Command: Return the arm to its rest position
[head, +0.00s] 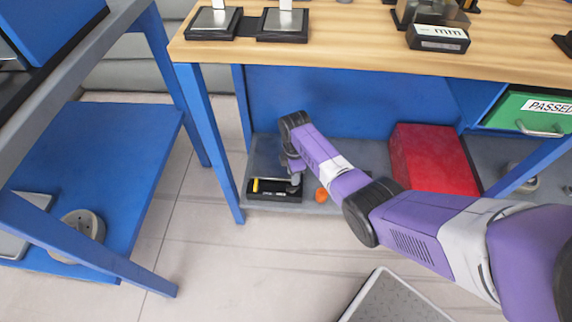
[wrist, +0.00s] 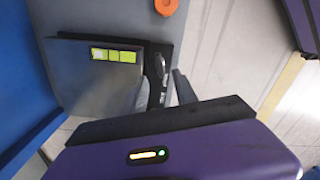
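My purple arm reaches down under the wooden-topped bench in the head view. My gripper (head: 294,174) is low over the grey lower shelf (head: 370,154), at the right end of a small black device (head: 272,196) with a yellow spot. The wrist view shows two grey fingers apart, so my gripper (wrist: 160,92) looks open. The grey-and-black device (wrist: 85,75) with yellow-green squares lies just beyond and between the fingers. Whether a finger touches its black edge I cannot tell.
An orange round object (head: 321,195) lies right of the device, and a red box (head: 432,160) stands further right. The blue bench leg (head: 211,140) is close on the left. The wooden benchtop (head: 340,45) overhangs the shelf. Open floor (head: 240,270) lies in front.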

